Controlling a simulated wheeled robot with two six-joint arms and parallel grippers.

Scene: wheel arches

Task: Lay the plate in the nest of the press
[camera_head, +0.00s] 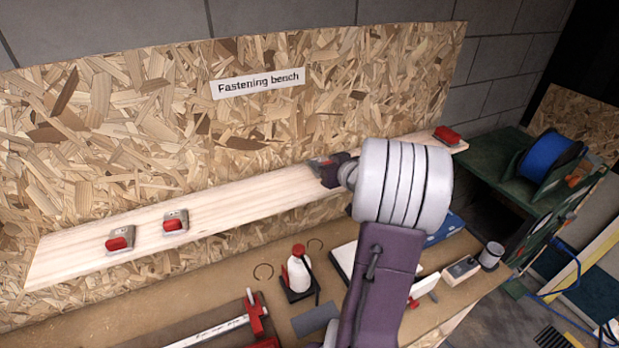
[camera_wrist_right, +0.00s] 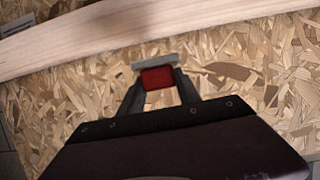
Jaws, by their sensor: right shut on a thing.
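My right gripper (camera_head: 326,166) is at the wooden shelf, shut on a grey plate with a red grip block. In the right wrist view the red block (camera_wrist_right: 158,78) sits between the two fingers, with the plate's grey edge (camera_wrist_right: 154,65) just beyond it. In the head view the gripper and arm hide much of the held plate; whether it touches the shelf I cannot tell. Similar red-and-grey pieces lie on the shelf: two at the left (camera_head: 120,240) (camera_head: 175,221) and one at the right end (camera_head: 447,136). I cannot make out the press or its nest. My left gripper is out of view.
The sloping-looking shelf (camera_head: 230,205) runs along a chipboard wall labelled "Fastening bench" (camera_head: 258,83). Below, the bench holds a red clamp (camera_head: 257,315), a white bottle (camera_head: 299,270) and a wooden block with a metal cup (camera_head: 462,270). A blue spool (camera_head: 548,155) stands at the right.

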